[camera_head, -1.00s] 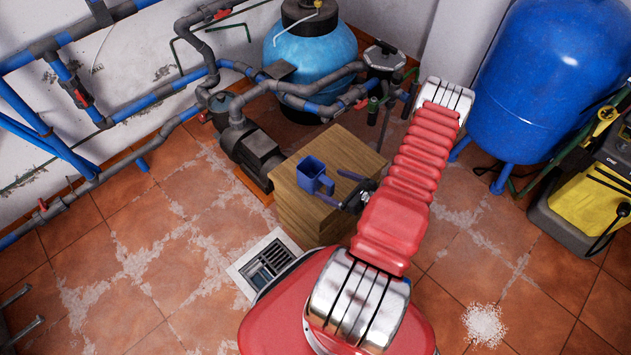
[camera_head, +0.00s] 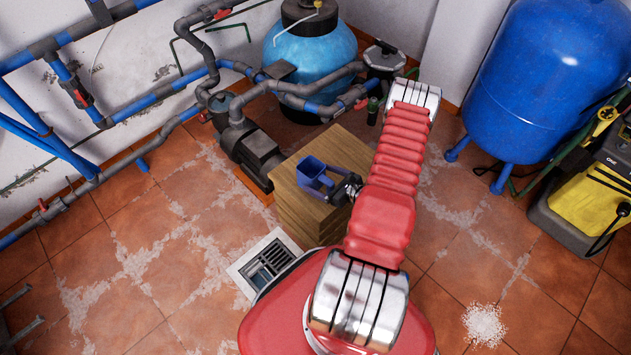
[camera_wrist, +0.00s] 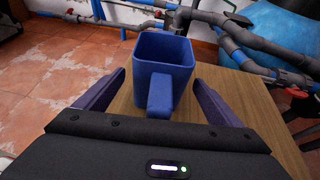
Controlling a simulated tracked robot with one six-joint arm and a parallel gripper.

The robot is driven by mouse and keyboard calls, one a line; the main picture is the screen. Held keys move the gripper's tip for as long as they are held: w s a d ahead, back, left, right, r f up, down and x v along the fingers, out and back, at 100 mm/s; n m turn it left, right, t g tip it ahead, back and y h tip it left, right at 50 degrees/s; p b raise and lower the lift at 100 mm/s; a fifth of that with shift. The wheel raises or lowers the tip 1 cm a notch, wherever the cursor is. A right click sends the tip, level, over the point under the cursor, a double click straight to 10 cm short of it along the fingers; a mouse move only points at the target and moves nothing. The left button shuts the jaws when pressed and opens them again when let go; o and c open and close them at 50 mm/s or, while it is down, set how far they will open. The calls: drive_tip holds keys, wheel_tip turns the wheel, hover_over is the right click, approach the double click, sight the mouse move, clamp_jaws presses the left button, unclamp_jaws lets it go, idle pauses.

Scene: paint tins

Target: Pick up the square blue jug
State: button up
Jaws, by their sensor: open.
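The square blue jug (camera_head: 312,172) stands upright on a wooden block (camera_head: 298,205), with its open top up. In the wrist view the jug (camera_wrist: 162,65) is straight ahead, and its handle (camera_wrist: 160,95) points toward me. My gripper (camera_head: 335,180) is at the right side of the jug in the head view. In the wrist view my gripper (camera_wrist: 160,90) is open, with one finger on each side of the handle and a gap on both sides. The fingertips are close to the jug's near face; I cannot tell whether they touch it.
A black pump (camera_head: 250,150) and grey-blue pipes stand behind and left of the block. A light blue tank (camera_head: 310,55) is at the back, and a large blue tank (camera_head: 545,80) at the right. Tiled floor around a drain grate (camera_head: 268,262) is open.

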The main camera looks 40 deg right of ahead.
drive_tip(key=shift+x, duration=1.45)
drive_tip(key=shift+c, duration=0.2)
drive_tip(key=c, duration=1.2)
